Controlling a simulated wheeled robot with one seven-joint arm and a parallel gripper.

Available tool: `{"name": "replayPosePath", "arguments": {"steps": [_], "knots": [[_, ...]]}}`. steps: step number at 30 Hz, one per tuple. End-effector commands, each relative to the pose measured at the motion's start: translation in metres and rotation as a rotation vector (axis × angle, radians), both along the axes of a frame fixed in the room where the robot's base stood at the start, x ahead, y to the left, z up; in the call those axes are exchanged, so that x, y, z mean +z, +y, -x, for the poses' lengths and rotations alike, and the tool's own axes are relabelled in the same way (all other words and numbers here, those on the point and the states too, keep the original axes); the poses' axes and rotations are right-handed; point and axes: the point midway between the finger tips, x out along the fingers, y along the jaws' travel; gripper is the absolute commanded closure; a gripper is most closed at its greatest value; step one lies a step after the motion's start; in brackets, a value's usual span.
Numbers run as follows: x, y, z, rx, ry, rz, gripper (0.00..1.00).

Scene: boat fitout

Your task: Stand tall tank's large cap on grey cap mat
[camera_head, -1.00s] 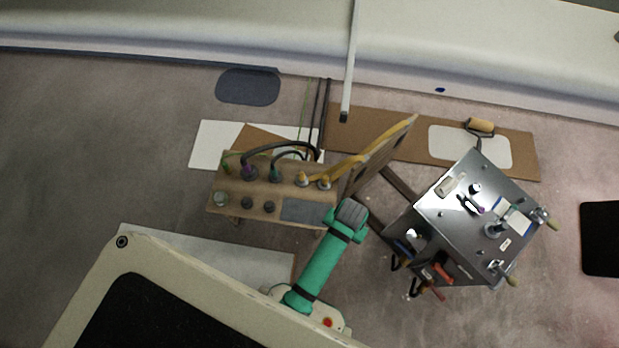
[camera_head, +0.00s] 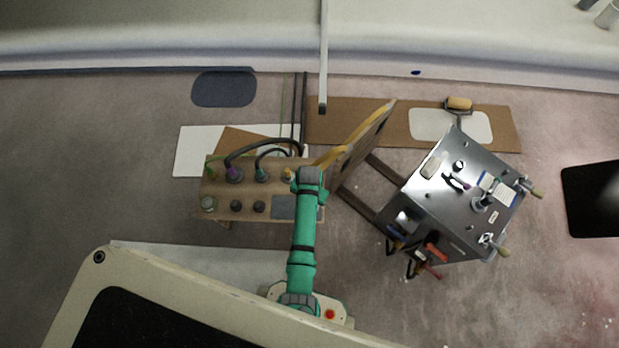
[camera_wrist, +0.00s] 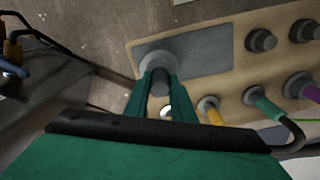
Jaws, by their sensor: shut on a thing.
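My gripper (camera_wrist: 160,88) has its two teal fingers shut on a grey round cap with a wide flange (camera_wrist: 172,60) and a dark grip, which I take for the large cap. In the head view my arm's end hides the cap. The grey cap mat (camera_wrist: 208,48) is a flat rectangle on the wooden bench; it also shows in the head view (camera_head: 284,207). In the wrist view the cap overlaps the mat's left end. I cannot tell whether it touches the mat or hangs above it.
The wooden bench (camera_head: 222,214) holds dark round caps (camera_head: 236,206) and several hose fittings, including a yellow one (camera_wrist: 213,112).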

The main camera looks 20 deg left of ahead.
Motion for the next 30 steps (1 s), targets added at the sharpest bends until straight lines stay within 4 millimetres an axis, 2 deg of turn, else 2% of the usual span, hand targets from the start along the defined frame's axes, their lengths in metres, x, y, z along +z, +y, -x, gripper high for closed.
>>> {"name": "replayPosePath", "arguments": {"steps": [6, 19, 20, 22, 30], "knots": [[-0.027, 0.000, -0.001, 0.001, 0.000, 0.001, 1.00], [-0.033, 0.000, -0.001, 0.001, 0.000, 0.001, 1.00], [-0.033, 0.000, -0.001, 0.001, -0.001, 0.000, 0.75], [-0.033, 0.000, -0.001, 0.001, -0.001, 0.000, 0.59], [-0.033, 0.000, 0.000, 0.001, 0.000, 0.000, 0.59]]}}
